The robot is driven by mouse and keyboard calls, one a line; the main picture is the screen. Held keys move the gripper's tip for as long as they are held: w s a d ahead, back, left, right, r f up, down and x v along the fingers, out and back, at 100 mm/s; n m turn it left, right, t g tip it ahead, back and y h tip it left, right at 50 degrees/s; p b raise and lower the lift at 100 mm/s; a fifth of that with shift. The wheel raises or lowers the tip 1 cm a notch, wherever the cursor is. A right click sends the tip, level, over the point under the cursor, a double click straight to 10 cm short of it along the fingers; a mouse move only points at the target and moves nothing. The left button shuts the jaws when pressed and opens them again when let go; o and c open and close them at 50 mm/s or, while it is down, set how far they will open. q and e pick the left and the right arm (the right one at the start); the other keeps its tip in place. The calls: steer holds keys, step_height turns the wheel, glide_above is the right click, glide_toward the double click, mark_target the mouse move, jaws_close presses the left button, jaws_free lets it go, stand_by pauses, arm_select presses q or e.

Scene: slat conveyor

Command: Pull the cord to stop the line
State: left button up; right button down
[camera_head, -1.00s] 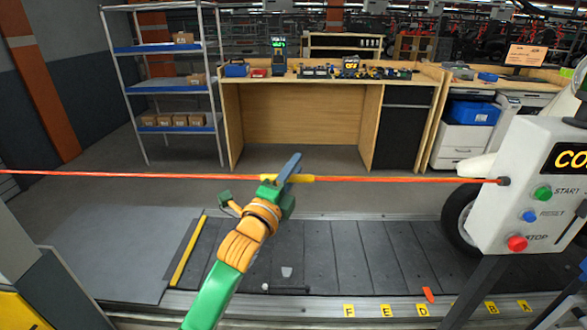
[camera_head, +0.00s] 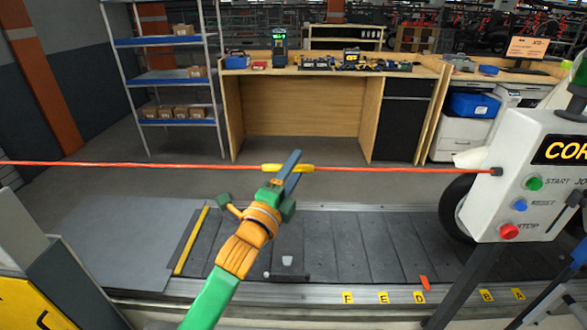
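The orange-red cord (camera_head: 400,170) runs straight across the view from the left edge to the control box (camera_head: 520,150) on the right. A yellow sleeve (camera_head: 270,167) sits on the cord near its middle. My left gripper (camera_head: 287,177) reaches up from below, and its blue finger crosses in front of the sleeve. Its other finger is not clear, so I cannot tell whether it is open or shut, or whether it touches the cord. The cord shows no bend there.
The slatted conveyor (camera_head: 345,245) runs below the cord. Behind it stand a wooden workbench (camera_head: 300,108) and a shelf rack (camera_head: 165,77). The box has green, blue and red buttons. Small letter plates (camera_head: 383,298) lie along the conveyor's front edge.

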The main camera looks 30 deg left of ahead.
arm_select(q)
steer(key=shift+s, duration=0.1)
steer(key=shift+s+f, duration=0.25)
steer(key=shift+s, duration=0.05)
steer(key=r+b+v, duration=0.1)
steer(key=b+v, duration=0.1)
steer(key=v, duration=0.4)
steer(key=shift+s+f, duration=0.2)
steer(key=shift+f, duration=0.1)
steer(key=shift+d, duration=0.15)
steer(key=shift+f, duration=0.1)
